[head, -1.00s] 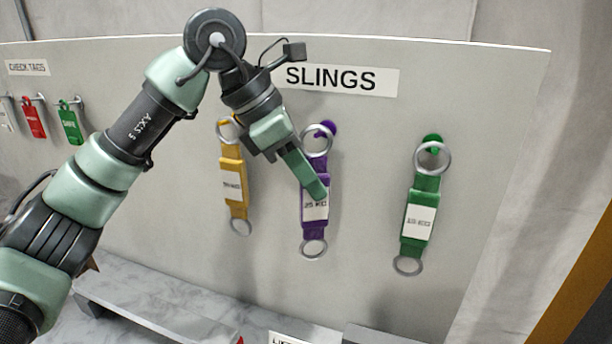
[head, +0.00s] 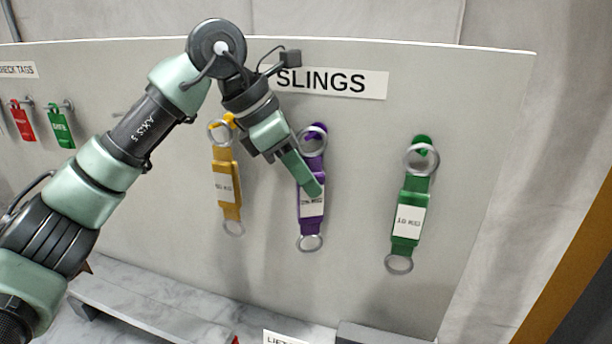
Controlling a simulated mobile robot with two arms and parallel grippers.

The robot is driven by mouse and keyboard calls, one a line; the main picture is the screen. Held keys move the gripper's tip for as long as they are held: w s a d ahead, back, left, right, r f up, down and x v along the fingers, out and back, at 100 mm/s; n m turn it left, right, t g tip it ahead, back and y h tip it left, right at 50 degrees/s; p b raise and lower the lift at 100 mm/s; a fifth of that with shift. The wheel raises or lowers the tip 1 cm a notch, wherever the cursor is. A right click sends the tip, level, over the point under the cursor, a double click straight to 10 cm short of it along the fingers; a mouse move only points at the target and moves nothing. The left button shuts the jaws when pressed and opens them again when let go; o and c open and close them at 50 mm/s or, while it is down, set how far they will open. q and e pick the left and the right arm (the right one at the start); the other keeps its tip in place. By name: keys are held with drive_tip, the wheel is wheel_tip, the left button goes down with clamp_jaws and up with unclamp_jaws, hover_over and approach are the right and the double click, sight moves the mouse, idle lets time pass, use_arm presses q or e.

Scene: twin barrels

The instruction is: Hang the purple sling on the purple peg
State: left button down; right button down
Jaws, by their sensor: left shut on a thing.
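The purple sling (head: 302,228), with a white label and a metal ring at each end, hangs upright against the grey board. My left gripper (head: 316,188) is shut on its purple strap, just above the label. The purple peg (head: 321,127) shows at the sling's upper ring (head: 313,139), behind the ring's upper right part. I cannot tell whether the ring is around the peg or only in front of it. My gripper covers part of the strap. My right gripper is not in view.
A yellow sling (head: 226,190) hangs close on the left, near a yellow peg (head: 229,119). A green sling (head: 412,192) hangs on the right at a green peg (head: 422,142). A SLINGS sign (head: 330,83) is above. Red (head: 23,121) and green tags (head: 60,125) hang far left.

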use_arm(q)
drive_tip(key=c, duration=1.2)
unclamp_jaws()
drive_tip(key=shift+a, duration=0.1)
